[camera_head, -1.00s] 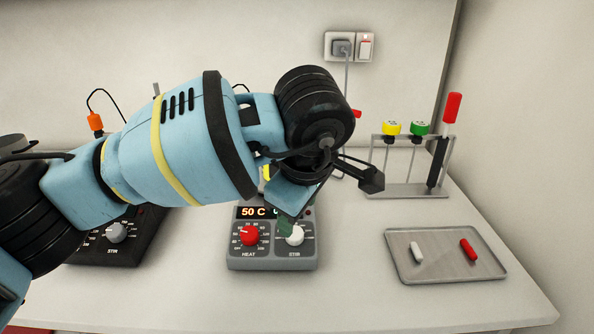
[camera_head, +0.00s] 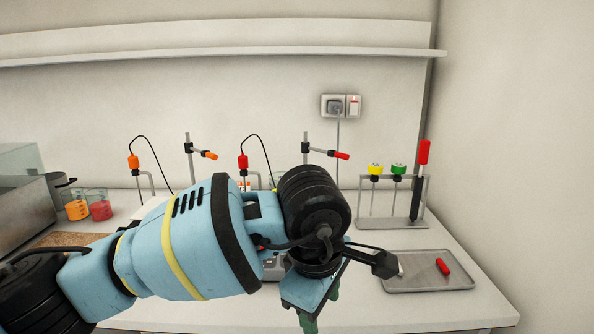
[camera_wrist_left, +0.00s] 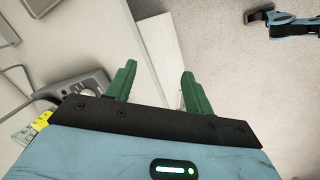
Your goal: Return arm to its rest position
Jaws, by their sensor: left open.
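My left arm comes in from the left in the head view, and its wrist stands over the bench in front of the hot plate. My left gripper (camera_head: 306,318) points down at the lower edge of that view, its fingers partly hidden by the wrist. In the left wrist view the two green fingers of my left gripper (camera_wrist_left: 158,90) stand apart with nothing between them. Floor and the bench edge show past them. My right gripper is not clearly visible; a blue and black arm part (camera_wrist_left: 285,20) shows at the wrist view's top right.
A tray (camera_head: 430,285) with a red stir bar (camera_head: 443,266) lies right of my wrist. Behind it stands a rack (camera_head: 392,223) with yellow, green and red-topped tools. Beakers (camera_head: 100,206) stand at the left. The grey hot plate (camera_head: 272,268) is mostly hidden behind my arm.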

